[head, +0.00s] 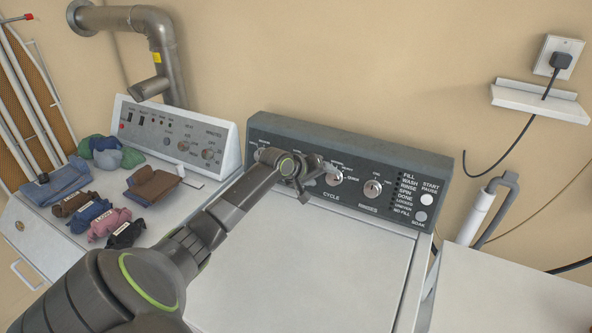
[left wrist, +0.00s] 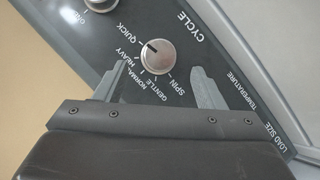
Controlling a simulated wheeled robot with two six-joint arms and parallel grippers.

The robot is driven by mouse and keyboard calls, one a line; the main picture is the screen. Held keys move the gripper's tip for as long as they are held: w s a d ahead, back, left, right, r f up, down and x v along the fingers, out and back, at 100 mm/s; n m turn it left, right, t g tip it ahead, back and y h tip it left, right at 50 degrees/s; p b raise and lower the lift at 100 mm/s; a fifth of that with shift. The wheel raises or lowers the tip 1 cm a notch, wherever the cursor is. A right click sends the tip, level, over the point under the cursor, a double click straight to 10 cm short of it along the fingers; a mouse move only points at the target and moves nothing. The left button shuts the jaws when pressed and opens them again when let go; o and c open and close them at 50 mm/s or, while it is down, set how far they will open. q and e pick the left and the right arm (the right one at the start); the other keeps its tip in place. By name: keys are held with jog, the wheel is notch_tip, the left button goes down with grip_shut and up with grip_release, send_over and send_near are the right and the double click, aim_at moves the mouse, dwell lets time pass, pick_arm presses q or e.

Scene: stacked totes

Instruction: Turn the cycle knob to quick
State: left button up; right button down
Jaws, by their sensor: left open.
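The cycle knob (head: 335,177) is a round silver dial on the dark panel of the middle machine, above the word CYCLE. In the left wrist view the knob (left wrist: 158,57) is ringed by QUICK, HEAVY, NORMAL, GENTLE and SPIN. Its dark pointer mark is toward the picture's upper left, on the QUICK side; I cannot tell whether it lines up exactly. My left gripper (head: 314,176) is at the panel just left of the knob. In the wrist view its open fingers (left wrist: 158,72) are apart, one on either side below the knob, with no visible contact. My right gripper is not in view.
A rinses knob (head: 372,188) and a start/pause button (head: 427,199) are farther right on the panel. My left arm partly hides the panel's left knobs. Another machine (head: 190,130) with folded clothes stands left. The white lid (head: 310,260) is clear.

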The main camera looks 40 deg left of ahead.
pick_arm(q)
jog(key=b+v, duration=0.1)
jog(key=v, duration=1.1)
jog(key=shift+s+b, duration=0.2)
jog(key=shift+b, duration=0.15)
jog(key=shift+r, duration=0.15)
